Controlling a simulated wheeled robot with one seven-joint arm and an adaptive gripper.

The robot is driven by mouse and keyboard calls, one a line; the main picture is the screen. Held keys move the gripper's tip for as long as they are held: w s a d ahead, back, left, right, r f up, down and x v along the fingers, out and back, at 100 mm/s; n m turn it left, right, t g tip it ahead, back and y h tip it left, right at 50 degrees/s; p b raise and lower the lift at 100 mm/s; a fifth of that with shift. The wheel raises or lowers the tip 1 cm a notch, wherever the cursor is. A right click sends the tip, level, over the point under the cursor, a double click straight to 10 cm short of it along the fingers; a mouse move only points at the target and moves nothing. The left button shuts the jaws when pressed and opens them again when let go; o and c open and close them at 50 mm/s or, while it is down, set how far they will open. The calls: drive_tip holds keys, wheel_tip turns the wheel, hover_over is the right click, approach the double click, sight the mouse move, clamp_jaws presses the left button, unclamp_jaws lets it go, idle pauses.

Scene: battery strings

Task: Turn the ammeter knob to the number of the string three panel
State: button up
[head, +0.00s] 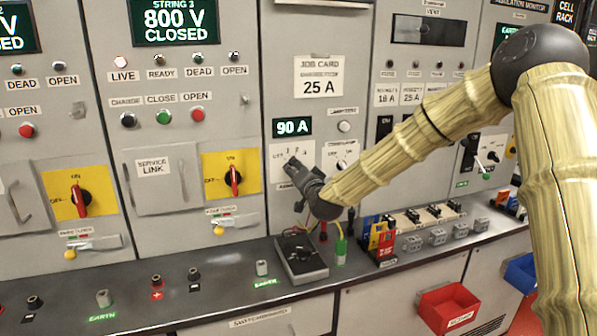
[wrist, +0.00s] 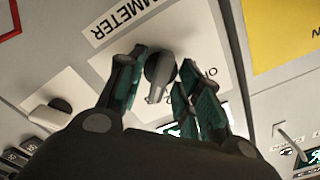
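The ammeter knob (wrist: 159,72) is a dark grey pointer knob on a white plate (wrist: 105,66) in the wrist view, beside an AMMETER label (wrist: 117,20). Its pointer end faces the bottom of that picture. My gripper (wrist: 160,72) has teal-padded fingers on both sides of the knob, with small gaps showing. The head view shows my gripper (head: 298,174) at the ammeter plate (head: 278,156), hiding most of the knob. The plate's position marks are too small or covered to read fully. The string 3 panel (head: 245,110) has a display (head: 175,20) reading STRING 3, 800 V, CLOSED.
A display (head: 291,127) above the ammeter reads 90 A. Another knob (wrist: 50,115) sits beside the plate in the wrist view. Below my gripper, a dark meter box (head: 301,258) with wires and a green-based post (head: 341,250) stand on the ledge.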

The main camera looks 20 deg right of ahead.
drive_tip(key=shift+s, duration=0.1)
drive_tip(key=s, duration=1.1)
drive_tip(key=shift+s+d, duration=0.2)
drive_tip(key=shift+s, duration=0.2)
